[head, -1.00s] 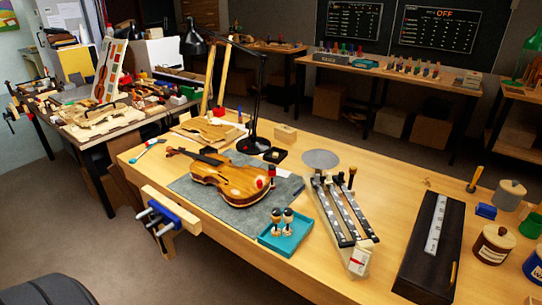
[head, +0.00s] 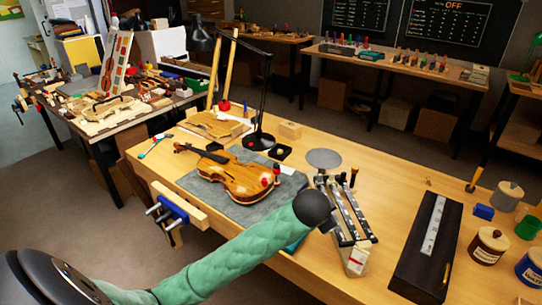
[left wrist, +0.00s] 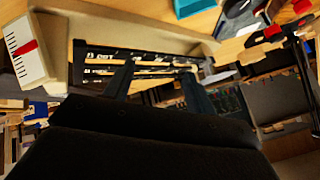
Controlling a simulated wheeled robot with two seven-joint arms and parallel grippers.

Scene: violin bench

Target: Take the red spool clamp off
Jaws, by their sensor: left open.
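The violin (head: 236,178) lies on a grey mat on the bench. Near its right end stands a small red-topped spool clamp (head: 276,170), with a red spot (head: 265,183) just left of it. I cannot tell how the clamp grips the edge. My left arm reaches across the front of the bench. Its dark wrist is right of and nearer than the violin, by the long rack (head: 345,212). In the left wrist view my left gripper (left wrist: 158,70) has its two dark fingers apart, with nothing between them. My right gripper is not in view.
My arm mostly hides the teal tray (head: 293,246). A white block with a red mark (head: 356,261) is at the rack's near end. A black lamp (head: 259,140) stands behind the violin. A dark board (head: 425,255) and jars (head: 488,245) are at right.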

